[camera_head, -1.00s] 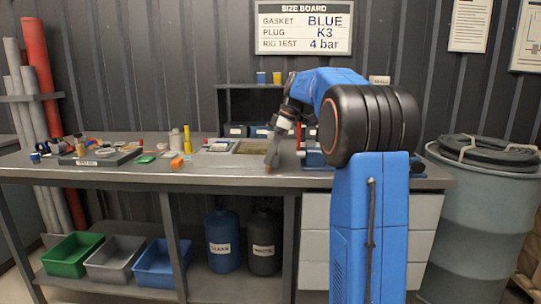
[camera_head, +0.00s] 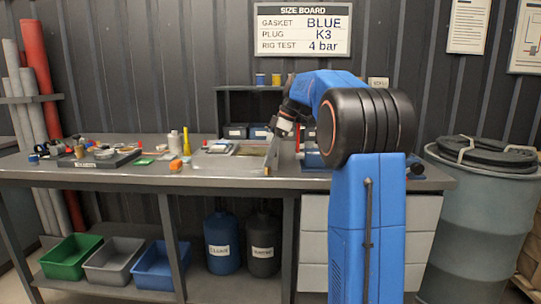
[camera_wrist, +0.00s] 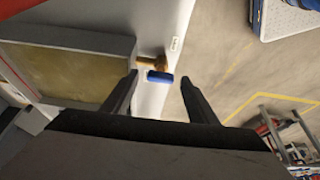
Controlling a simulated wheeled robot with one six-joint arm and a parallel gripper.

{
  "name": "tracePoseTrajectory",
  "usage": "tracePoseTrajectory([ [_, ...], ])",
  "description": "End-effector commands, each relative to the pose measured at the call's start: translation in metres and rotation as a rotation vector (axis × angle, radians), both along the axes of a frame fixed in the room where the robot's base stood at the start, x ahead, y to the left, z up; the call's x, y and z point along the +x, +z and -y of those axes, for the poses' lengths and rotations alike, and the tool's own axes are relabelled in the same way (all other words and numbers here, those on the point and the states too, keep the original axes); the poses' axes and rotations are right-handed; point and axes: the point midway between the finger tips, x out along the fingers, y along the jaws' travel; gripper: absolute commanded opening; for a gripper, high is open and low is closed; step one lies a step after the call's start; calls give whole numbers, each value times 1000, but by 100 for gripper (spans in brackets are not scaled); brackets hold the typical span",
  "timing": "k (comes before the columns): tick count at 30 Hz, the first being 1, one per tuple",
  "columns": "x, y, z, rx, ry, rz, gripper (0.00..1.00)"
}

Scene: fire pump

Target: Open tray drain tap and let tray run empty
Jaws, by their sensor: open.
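The tray (camera_wrist: 128,43) shows in the wrist view as a shallow grey box with a yellowish-brown floor or liquid; I cannot tell how full it is. A brass drain tap with a blue handle (camera_wrist: 160,77) juts from the tray's side at its corner. My gripper (camera_wrist: 158,82) is open, with its two dark fingers apart on either side of the blue handle in the picture; contact does not show. In the head view my gripper (camera_head: 269,168) points down at the bench's front edge, beside the tray (camera_head: 243,151). The tap is too small to make out there.
The bench (camera_head: 215,181) carries a dark tray of parts (camera_head: 98,158) and an orange item (camera_head: 176,165) left of the gripper. Blue, grey and green bins (camera_head: 157,264) and labelled containers (camera_head: 222,242) stand below. A large drum (camera_head: 487,215) stands at the right.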

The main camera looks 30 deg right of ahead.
Motion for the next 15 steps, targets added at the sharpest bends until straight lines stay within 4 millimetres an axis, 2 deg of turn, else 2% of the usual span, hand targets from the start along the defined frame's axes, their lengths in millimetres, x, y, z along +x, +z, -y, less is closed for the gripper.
tracePoseTrajectory([
  [5, -2, 8, 3, 0, 0, 0, 53],
  [15, -13, 63, 23, -1, -1, 2, 53],
])
